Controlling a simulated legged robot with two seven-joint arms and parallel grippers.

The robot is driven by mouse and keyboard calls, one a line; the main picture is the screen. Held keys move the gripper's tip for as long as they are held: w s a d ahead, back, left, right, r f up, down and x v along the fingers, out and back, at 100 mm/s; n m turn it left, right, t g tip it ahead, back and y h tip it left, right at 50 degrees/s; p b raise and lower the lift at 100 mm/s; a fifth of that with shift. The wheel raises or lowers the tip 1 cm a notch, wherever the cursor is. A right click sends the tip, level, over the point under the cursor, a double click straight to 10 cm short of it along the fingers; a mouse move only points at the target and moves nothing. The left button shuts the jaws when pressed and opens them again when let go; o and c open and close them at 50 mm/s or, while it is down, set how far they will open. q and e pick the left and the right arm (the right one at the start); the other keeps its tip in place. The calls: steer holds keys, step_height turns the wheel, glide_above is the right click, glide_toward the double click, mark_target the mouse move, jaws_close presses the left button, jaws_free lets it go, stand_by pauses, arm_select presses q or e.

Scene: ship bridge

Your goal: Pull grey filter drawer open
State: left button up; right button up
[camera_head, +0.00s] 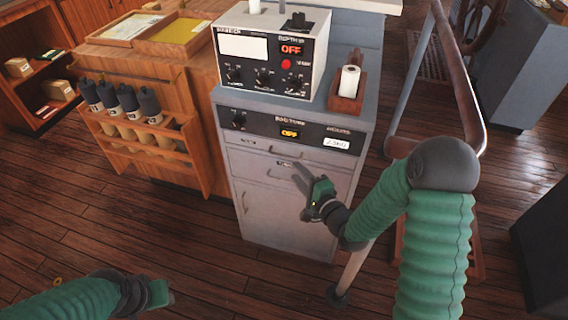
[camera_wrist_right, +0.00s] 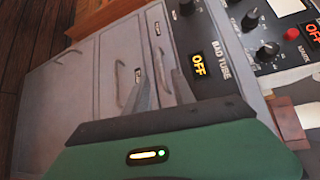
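The grey cabinet (camera_head: 285,218) stands in the middle of the head view, with two shallow drawers above a door. The upper drawer (camera_head: 240,144) and lower drawer (camera_head: 245,164) look closed; their small labels are unreadable. My right gripper (camera_head: 297,174) is in front of the lower drawer, its two fingers apart and pointing at the front. In the right wrist view the fingers (camera_wrist_right: 133,90) cover part of the drawer fronts, near a bar handle (camera_wrist_right: 122,87). Contact cannot be told. My left gripper (camera_head: 160,293) is low at the left, away from the cabinet; its fingers are not distinguishable.
A control box (camera_head: 270,55) and a wooden holder with a white roll (camera_head: 348,82) sit on the cabinet. A wooden rack of dark-capped bottles (camera_head: 125,105) stands left. A metal handrail (camera_head: 465,95) rises at the right. Floor in front is clear.

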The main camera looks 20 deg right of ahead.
steer(key=x, duration=0.8)
steer(key=shift+w+b, duration=0.1)
steer(key=shift+b, duration=0.3)
steer(key=shift+d, duration=0.25)
steer(key=c, duration=0.6)
jaws_close()
steer(key=shift+a+f, duration=0.1)
steer(key=shift+a, duration=0.05)
